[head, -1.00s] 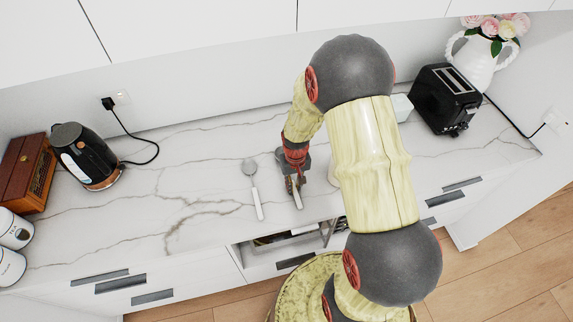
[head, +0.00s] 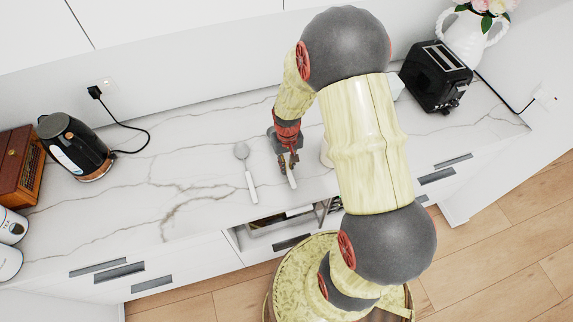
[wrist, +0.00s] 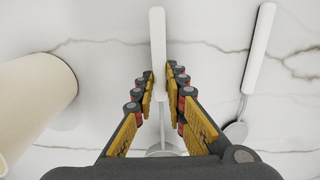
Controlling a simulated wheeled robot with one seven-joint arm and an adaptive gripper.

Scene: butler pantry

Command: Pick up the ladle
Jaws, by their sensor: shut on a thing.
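A white-handled utensil that I take for the ladle (head: 292,181) is at the countertop, near its front edge. My gripper (head: 288,161) points down over it. In the wrist view my gripper (wrist: 160,85) is shut on the white handle of the ladle (wrist: 158,35), one finger on each side. The ladle's head shows only partly, low between the fingers. I cannot tell whether it touches the counter. A second white-handled utensil, a spoon (head: 248,172), lies apart to the left; it is on the right in the wrist view (wrist: 257,55).
A pale cylindrical thing (wrist: 35,95) stands close beside my gripper, mostly hidden by my arm in the head view. A drawer (head: 275,226) below is open. A kettle (head: 75,147) stands left and a black toaster (head: 436,75) right.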

